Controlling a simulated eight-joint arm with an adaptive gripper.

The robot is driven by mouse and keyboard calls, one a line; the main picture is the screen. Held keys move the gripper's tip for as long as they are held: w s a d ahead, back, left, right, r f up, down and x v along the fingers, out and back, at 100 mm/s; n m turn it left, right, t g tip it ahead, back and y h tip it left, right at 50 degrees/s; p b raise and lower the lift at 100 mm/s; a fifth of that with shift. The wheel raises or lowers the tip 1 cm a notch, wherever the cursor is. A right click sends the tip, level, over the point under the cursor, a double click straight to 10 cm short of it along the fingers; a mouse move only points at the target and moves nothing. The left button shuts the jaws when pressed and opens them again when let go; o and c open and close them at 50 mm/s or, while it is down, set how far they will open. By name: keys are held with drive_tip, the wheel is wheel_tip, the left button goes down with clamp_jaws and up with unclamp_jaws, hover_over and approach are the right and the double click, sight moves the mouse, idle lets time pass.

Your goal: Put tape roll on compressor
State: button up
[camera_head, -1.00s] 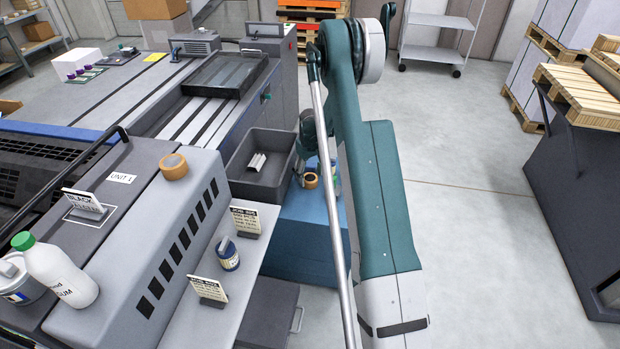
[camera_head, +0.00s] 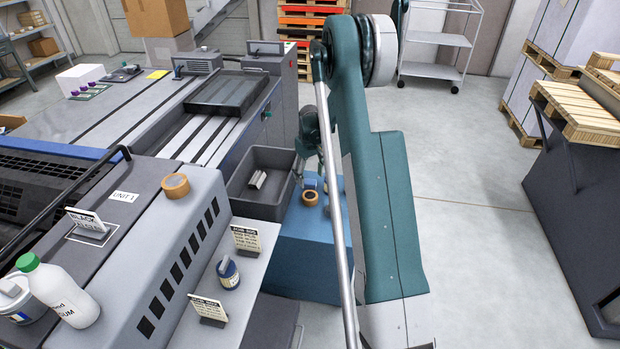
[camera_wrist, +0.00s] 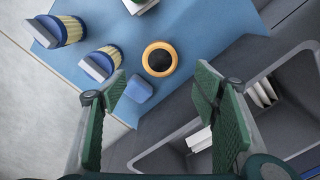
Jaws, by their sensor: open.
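A brown-orange tape roll (camera_head: 310,204) lies flat on the blue box-like unit (camera_head: 309,252), which seems to be the compressor. In the wrist view the roll (camera_wrist: 160,44) is a ring with a dark centre, beyond the fingertips on the blue top (camera_wrist: 195,40). My gripper (camera_wrist: 163,95) is open and empty, above the unit's edge, apart from the roll. In the head view my arm hides part of the unit and most of the gripper. Another tape roll (camera_head: 175,192) lies on the grey press unit at left.
A small blue block (camera_wrist: 139,88) sits near the roll. A dark grey bin (camera_head: 238,200) with pale items adjoins the blue unit.

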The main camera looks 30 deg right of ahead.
drive_tip(key=shift+r, duration=0.1)
idle(0.4)
drive_tip(key=s+a+r+t, duration=0.1)
drive_tip(key=s+a+r, duration=0.5)
drive_tip(key=r, duration=0.4)
drive_tip(key=s+a+r+t, duration=0.1)
drive_tip(key=s+a+r, duration=0.3)
drive_tip(key=a+r, duration=0.45)
drive_tip(key=s+a+r+t, duration=0.1)
drive_tip(key=s+a+r, duration=0.3)
drive_tip(key=a+r, duration=0.5)
drive_tip(key=s+a+r+t, duration=0.1)
drive_tip(key=s+a+r, duration=0.25)
drive_tip(key=s, duration=0.25)
drive_tip(key=s+a+r+t, duration=0.1)
drive_tip(key=s+a+r, duration=0.25)
drive_tip(key=s, duration=0.25)
drive_tip(key=s+a+f+t, duration=0.1)
drive_tip(key=s+a, duration=0.2)
drive_tip(key=s, duration=0.5)
drive_tip(key=s+a+t, duration=0.1)
drive_tip(key=s+a, duration=0.3)
drive_tip(key=s, duration=0.4)
drive_tip(key=shift+s+f, duration=0.25)
drive_tip(key=shift+f, duration=0.15)
